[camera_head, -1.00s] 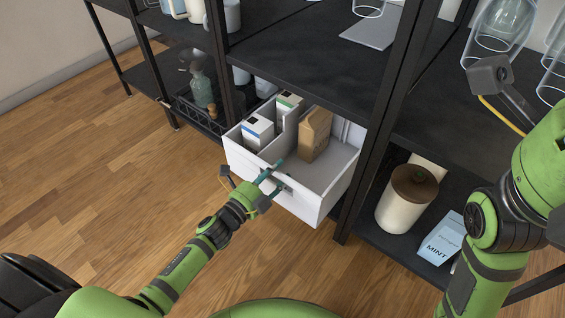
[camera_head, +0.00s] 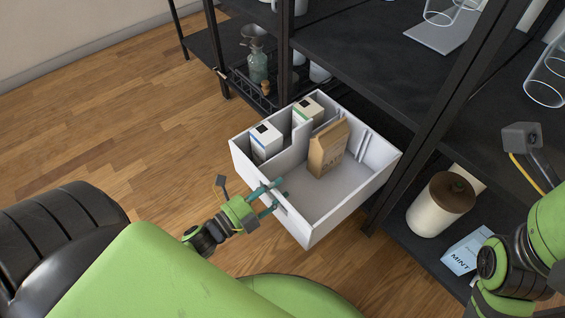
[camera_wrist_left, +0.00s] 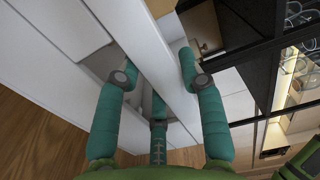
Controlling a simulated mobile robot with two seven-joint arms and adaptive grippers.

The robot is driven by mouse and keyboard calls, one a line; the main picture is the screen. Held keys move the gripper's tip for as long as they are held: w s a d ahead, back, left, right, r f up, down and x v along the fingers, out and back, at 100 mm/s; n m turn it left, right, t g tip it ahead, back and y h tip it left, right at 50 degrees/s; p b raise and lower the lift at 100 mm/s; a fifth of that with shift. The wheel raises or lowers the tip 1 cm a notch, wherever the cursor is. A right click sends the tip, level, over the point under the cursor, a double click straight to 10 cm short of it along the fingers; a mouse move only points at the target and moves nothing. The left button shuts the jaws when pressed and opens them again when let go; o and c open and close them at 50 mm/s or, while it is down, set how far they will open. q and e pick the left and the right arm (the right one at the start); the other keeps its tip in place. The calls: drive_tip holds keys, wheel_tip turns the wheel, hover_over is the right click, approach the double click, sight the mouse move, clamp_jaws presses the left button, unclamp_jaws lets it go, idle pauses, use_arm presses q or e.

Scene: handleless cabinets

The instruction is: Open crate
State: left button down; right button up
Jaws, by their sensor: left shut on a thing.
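The white crate (camera_head: 318,196) is pulled out from the lower shelf of the black rack and stands well forward of it, its open top showing. Its rear part is still by the shelf. My left gripper (camera_head: 279,189) is at the middle of its front wall, shut on that wall. In the left wrist view teal fingers (camera_wrist_left: 156,72) lie on both sides of the white wall (camera_wrist_left: 148,40). My right arm is at the right edge of the head view; its fingers do not show.
Inside the crate are white cartons (camera_head: 266,141) behind a divider and a brown paper bag (camera_head: 328,148). A lidded jar (camera_head: 440,205) and a blue MINT packet (camera_head: 466,250) are on the shelf at right. A dark wire basket (camera_head: 250,88) stands left. Wooden floor in front is clear.

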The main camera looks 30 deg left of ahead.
use_arm(q)
drive_tip(key=shift+s+a, duration=0.15)
drive_tip(key=shift+s, duration=0.15)
drive_tip(key=c, duration=0.7)
unclamp_jaws()
drive_tip(key=v, duration=1.2)
drive_tip(key=shift+r, duration=0.15)
